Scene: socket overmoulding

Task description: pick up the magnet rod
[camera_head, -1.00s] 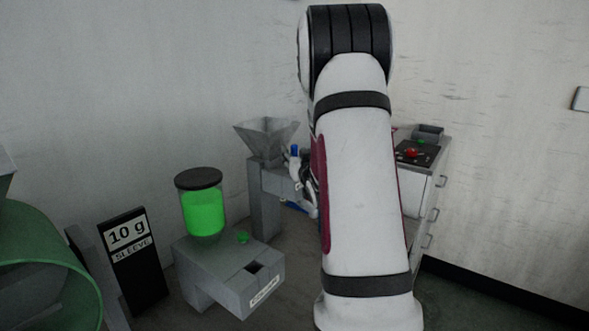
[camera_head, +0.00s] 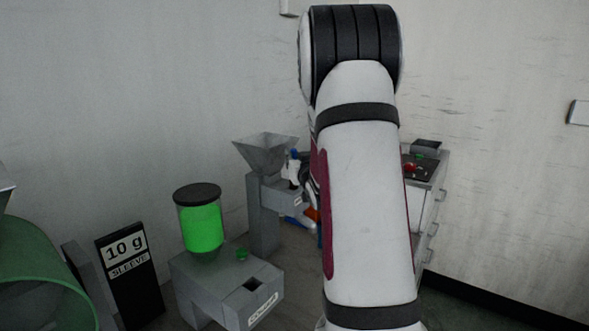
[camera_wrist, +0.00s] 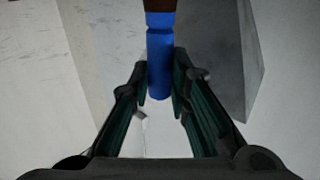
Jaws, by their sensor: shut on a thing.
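The magnet rod (camera_wrist: 159,48) shows in the wrist view as a blue cylinder with a narrow groove and a dark brown part at the top edge of the picture. My gripper (camera_wrist: 160,86) is shut on its blue part, with one finger on each side. The rod's far end is out of the wrist view. In the head view my arm hides most of the gripper, and I cannot tell which of the small blue patches near the grey hopper stand belongs to the rod.
A grey hopper on a stand (camera_head: 264,214) is just left of my arm. A grey dispenser (camera_head: 226,287) with a green-filled jar (camera_head: 201,226) is nearer. A "10 g SLEEVE" sign (camera_head: 129,278) stands left. A drawer cabinet (camera_head: 431,200) is at the right.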

